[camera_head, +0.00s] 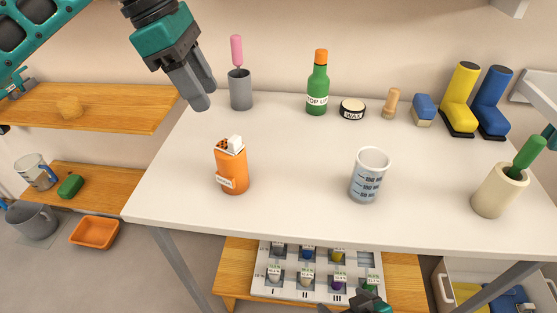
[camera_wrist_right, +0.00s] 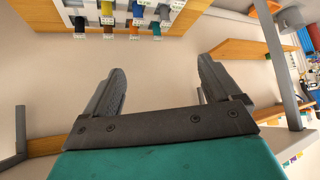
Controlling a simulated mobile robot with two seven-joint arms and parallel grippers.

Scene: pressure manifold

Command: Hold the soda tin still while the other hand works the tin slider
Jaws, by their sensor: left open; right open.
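The soda tin, an orange canister with a small white label (camera_head: 231,172), stands upright on the left part of the white table in the head view. A white piece that looks like the tin slider (camera_head: 235,143) sits on its top, beside a dark-dotted orange patch. My left gripper (camera_head: 204,94) is open and empty, above and to the left of the tin, apart from it. My right gripper is open and empty in the right wrist view (camera_wrist_right: 161,75). In the head view only a part of my right arm shows at the bottom edge, low in front of the table.
On the white table (camera_head: 290,218) stand a measuring beaker (camera_head: 369,175), a cream pot with a green handle (camera_head: 499,190), a green bottle (camera_head: 317,85), a grey cup (camera_head: 240,90), a wax tin (camera_head: 352,109) and boots (camera_head: 460,100). The table between tin and beaker is clear. A rack (camera_head: 318,290) sits below.

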